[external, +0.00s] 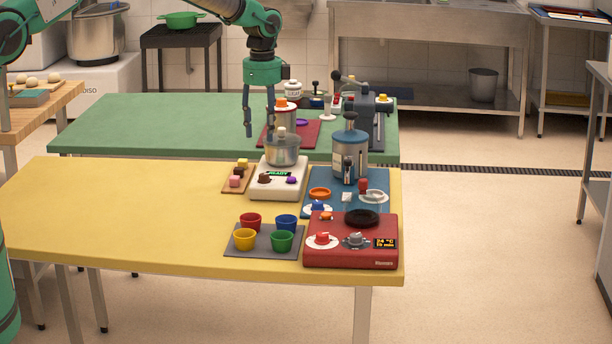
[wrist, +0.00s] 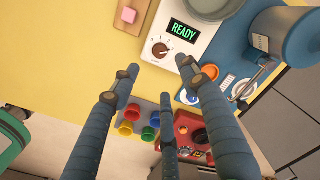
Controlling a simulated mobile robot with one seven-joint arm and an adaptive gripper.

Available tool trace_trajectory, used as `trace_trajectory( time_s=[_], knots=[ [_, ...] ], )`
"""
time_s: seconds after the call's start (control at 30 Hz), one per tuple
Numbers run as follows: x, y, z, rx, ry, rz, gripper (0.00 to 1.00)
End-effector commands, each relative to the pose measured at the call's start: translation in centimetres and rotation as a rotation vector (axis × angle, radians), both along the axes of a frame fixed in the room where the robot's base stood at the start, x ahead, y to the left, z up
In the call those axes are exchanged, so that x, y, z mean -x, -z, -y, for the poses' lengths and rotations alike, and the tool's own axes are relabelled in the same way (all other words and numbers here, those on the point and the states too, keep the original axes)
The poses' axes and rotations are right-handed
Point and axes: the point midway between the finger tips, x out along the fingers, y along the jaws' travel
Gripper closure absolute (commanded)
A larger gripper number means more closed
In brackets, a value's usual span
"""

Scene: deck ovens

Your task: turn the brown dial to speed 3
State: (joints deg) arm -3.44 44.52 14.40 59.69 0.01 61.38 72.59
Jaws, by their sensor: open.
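The brown dial (external: 264,178) is on the front left of a white mixer base (external: 280,190) on the yellow table. In the wrist view the brown dial (wrist: 160,50) has small marks around it; the speed it points to is too small to read. The display (wrist: 185,30) reads READY. A purple knob (external: 291,180) sits right of the dial. My gripper (external: 259,128) is open and empty, with its fingers hanging down, apart from the dial. In the wrist view my gripper (wrist: 164,84) has its fingers spread, with the dial beyond them.
A steel bowl (external: 283,150) tops the mixer base. A board with cubes (external: 236,189) lies left of it. A blue blender-like machine (external: 350,155) stands right. Coloured cups (external: 245,239) and a red hotplate (external: 350,252) are in front. The table's left side is clear.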

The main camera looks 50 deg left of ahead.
Motion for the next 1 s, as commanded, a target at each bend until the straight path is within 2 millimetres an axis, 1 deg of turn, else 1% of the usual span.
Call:
trace_trajectory(
  time_s=[0.37, 0.57, 0.77, 1.0],
  knots=[
    [0.0, 0.0, 0.0, 0.000, -0.006, 0.000, 0.55],
    [-0.1, -0.3, 0.0, 0.000, -0.094, 0.000, 0.55],
    [-0.2, -0.9, 0.0, 0.000, -0.322, 0.000, 0.55],
    [-0.2, -1.6, 0.0, 0.000, -0.697, -0.001, 0.55]
  ],
)
